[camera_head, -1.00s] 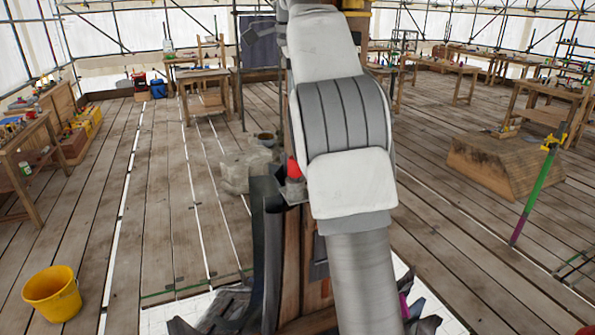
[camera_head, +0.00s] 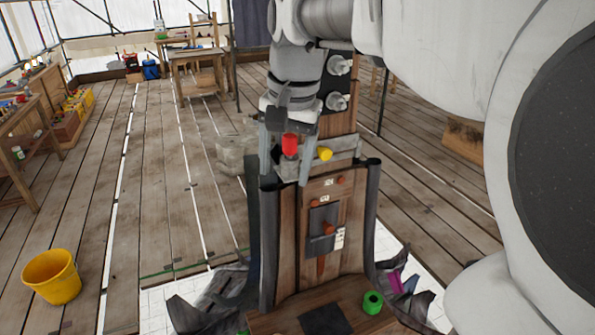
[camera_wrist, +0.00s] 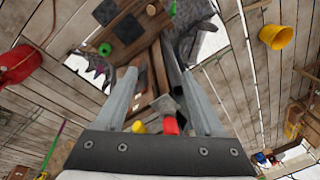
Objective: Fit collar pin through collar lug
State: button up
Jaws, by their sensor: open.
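A red-topped cylinder (camera_head: 289,145) stands upright at the left end of a grey metal collar bar (camera_head: 345,158) across the wooden post. It may be the collar pin, but I cannot tell whether it passes through a lug. A yellow round end (camera_head: 325,153) shows beside it on the collar. My gripper (camera_head: 285,176) points down with its fingers apart, one on either side of the red part. The wrist view shows the red part (camera_wrist: 170,126) between the finger bases of my gripper (camera_wrist: 160,75), with the yellow part (camera_wrist: 139,127) next to it. Contact is not visible.
The wooden post has a front panel (camera_head: 322,225) with orange pegs, and dark curved ribs at its sides. A green ring (camera_head: 372,302) sits on the base. A yellow bucket (camera_head: 52,277) stands on the plank floor at left. A stone block (camera_head: 232,155) lies behind.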

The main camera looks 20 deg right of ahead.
jog(key=s+a+f+n+t, duration=0.2)
jog(key=s+f+n, duration=0.15)
jog(key=s, duration=0.35)
jog(key=s+a+f+n+t, duration=0.25)
jog(key=s+n, duration=0.25)
jog(key=s, duration=0.3)
notch_tip(320, 180, down, 9)
jog(key=w+g+b, duration=0.1)
jog(key=b, duration=0.6)
jog(key=shift+w+d+r, duration=0.2)
jog(key=shift+w+d, duration=0.1)
jog(key=shift+w, duration=0.05)
jog(key=shift+b, duration=0.3)
dwell(0.7)
